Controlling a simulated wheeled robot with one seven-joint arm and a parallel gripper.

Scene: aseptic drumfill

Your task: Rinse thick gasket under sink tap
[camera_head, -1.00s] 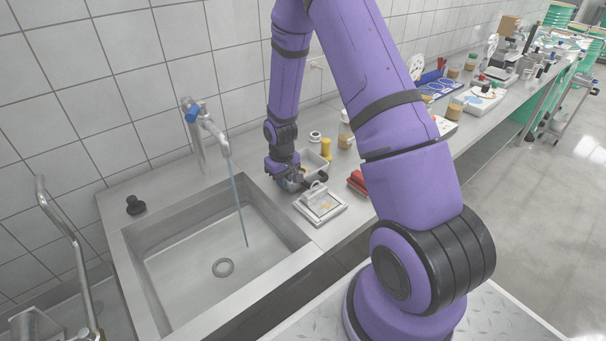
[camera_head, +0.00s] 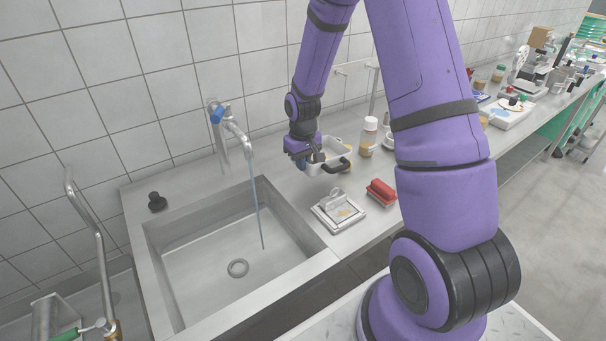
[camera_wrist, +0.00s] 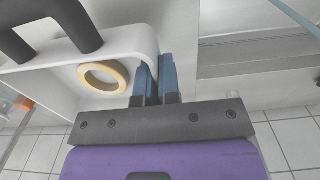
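The thick gasket, a pale yellow ring (camera_wrist: 103,77), shows in the wrist view against the inside of a white tub (camera_wrist: 132,46). The tub has a black curved handle (camera_wrist: 50,30). In the head view the tub (camera_head: 318,168) is above the counter right of the sink, and the gasket cannot be made out. My gripper (camera_head: 300,160) is at the tub's left end. Its blue fingers (camera_wrist: 157,80) are close together on the tub's wall, beside the ring and apart from it. The tap (camera_head: 232,130) runs a thin blue stream into the sink (camera_head: 205,262).
A white square plate with a clear handle (camera_head: 338,210) and a red block (camera_head: 381,190) lie on the counter in front of the tub. A jar (camera_head: 368,137) stands behind. A black stopper (camera_head: 157,202) is left of the tap. The sink basin is empty around its drain (camera_head: 238,268).

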